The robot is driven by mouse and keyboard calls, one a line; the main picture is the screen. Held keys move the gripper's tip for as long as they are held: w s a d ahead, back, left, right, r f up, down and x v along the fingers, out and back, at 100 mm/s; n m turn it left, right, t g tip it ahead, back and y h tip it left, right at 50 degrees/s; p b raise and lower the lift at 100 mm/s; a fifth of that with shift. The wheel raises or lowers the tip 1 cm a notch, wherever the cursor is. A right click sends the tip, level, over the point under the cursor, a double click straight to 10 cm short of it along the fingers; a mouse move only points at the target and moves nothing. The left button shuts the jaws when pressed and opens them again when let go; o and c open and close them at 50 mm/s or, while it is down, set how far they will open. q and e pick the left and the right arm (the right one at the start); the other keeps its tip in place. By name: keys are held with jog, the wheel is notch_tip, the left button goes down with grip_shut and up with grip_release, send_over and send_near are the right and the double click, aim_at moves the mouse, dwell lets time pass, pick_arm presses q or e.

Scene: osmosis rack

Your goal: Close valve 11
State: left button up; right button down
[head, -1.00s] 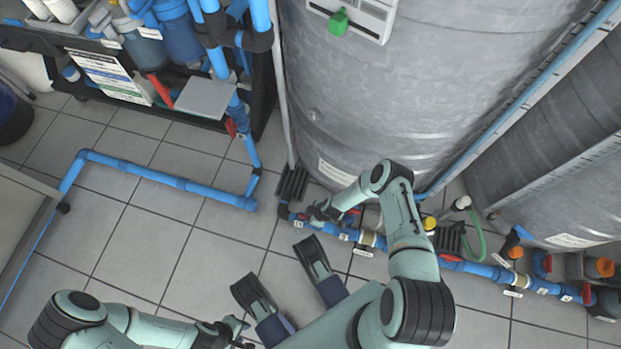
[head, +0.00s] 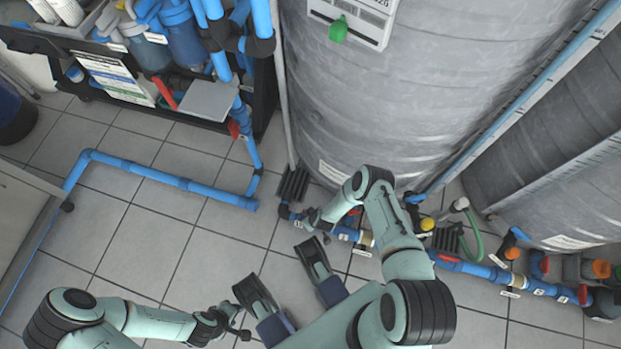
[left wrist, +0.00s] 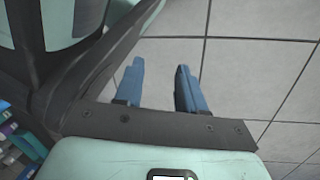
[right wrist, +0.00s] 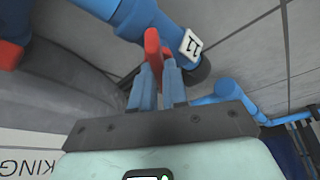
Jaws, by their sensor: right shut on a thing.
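The valve with the white label reading 11 (right wrist: 190,46) sits on a blue pipe (right wrist: 150,18) in the right wrist view. Its red handle (right wrist: 152,48) stands between the fingertips of my right gripper (right wrist: 158,78), which is shut on it. In the head view my right gripper (head: 312,219) is low at the left end of the floor pipe, and the arm partly hides the valve there. My left gripper (left wrist: 160,80) is open and empty above the floor tiles; in the head view it hangs at the bottom middle (head: 240,328).
A large grey tank (head: 370,100) stands right behind the valve, with a second tank (head: 560,150) to its right. More valves and blue pipe (head: 480,270) run right along the floor. Another blue pipe (head: 150,175) crosses the open tiles at left, below a rack (head: 265,90).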

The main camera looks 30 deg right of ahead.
jog(key=m, duration=0.1)
jog(key=m+h, duration=0.1)
jog(key=shift+s+a+f+m, duration=0.1)
jog(key=shift+f+m, duration=0.05)
jog(key=shift+m, duration=0.25)
jog(key=shift+m+h, duration=0.4)
jog(key=shift+m, duration=0.5)
jog(key=m+g+h+b, duration=0.1)
jog(key=m, duration=0.2)
jog(key=shift+a, duration=0.1)
pick_arm(q)
jog(key=shift+g, duration=0.8)
jog(key=shift+s+a+f+b, duration=0.1)
jog(key=shift+s+f+b, duration=0.25)
jog(key=shift+s, duration=0.4)
jog(key=shift+s+a+f+b, duration=0.15)
jog(key=shift+s+f, duration=0.3)
jog(key=shift+s, duration=0.35)
jog(key=shift+s+f+b, duration=0.25)
jog(key=shift+s+f, duration=0.15)
jog(key=shift+s, duration=0.35)
pick_arm(e)
jog(key=shift+a+m+g+h, duration=0.1)
jog(key=shift+m+g+h, duration=0.35)
jog(key=shift+m, duration=1.25)
jog(key=c, duration=1.1)
grip_release()
jog(key=shift+c, duration=0.2)
